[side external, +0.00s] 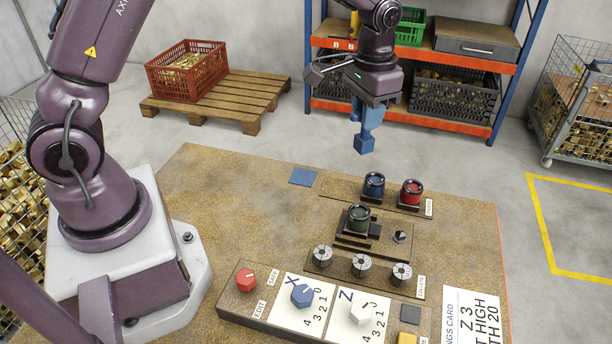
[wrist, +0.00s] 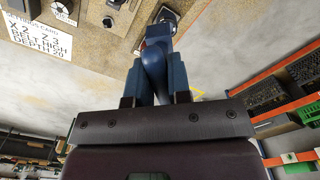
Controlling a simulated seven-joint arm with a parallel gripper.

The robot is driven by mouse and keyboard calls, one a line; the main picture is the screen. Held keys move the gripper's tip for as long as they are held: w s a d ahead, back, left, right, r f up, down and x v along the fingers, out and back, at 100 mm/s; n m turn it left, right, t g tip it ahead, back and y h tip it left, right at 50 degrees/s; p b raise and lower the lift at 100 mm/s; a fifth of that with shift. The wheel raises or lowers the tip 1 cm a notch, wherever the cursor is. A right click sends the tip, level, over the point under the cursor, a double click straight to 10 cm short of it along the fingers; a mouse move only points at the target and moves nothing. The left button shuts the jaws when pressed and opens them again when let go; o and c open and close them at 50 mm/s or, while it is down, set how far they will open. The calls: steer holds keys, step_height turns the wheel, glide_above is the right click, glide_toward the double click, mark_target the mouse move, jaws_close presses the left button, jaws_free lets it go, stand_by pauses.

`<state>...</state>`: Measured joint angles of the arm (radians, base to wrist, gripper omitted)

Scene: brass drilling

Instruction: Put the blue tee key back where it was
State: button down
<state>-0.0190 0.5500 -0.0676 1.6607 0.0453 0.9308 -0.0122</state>
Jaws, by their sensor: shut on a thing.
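My gripper (side external: 368,112) is shut on the blue tee key (side external: 365,145) and holds it in the air, above and beyond the back edge of the bench in the side view. The key hangs down roughly upright, with a blocky lower end. In the wrist view the key (wrist: 154,68) sits between the two fingers of my gripper (wrist: 157,85), and its far end points toward the bench. The fingers hide part of it. A flat blue square (side external: 303,177) lies on the bench's back part, below and left of the key in the side view, with nothing on it.
A blue-ringed chuck (side external: 374,185) and a red-ringed chuck (side external: 411,193) stand on a rack at the back right. A green-ringed chuck (side external: 359,218) sits in a dark fixture. Several collets (side external: 361,265) and a knob panel (side external: 245,307) are nearer. The bench's left middle (side external: 240,215) is clear.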

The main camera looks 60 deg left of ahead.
steer(key=s+a+r+n, duration=0.2)
steer(key=s+a+n, duration=0.3)
steer(key=s+a, duration=0.45)
steer(key=s+f+n, duration=0.4)
steer(key=s, duration=0.6)
steer(key=shift+w+a+f, duration=0.6)
steer(key=shift+w+f, duration=1.45)
steer(key=shift+w, duration=0.25)
steer(key=shift+w+a+f, duration=0.6)
steer(key=shift+w+f, duration=1.5)
steer(key=shift+w, duration=0.15)
steer(key=shift+w+a+f, duration=0.6)
steer(key=shift+w+f, duration=1.45)
steer(key=shift+w, duration=0.25)
steer(key=shift+f, duration=0.15)
steer(key=c, duration=1.1)
jaws_free()
steer(key=shift+o, duration=0.2)
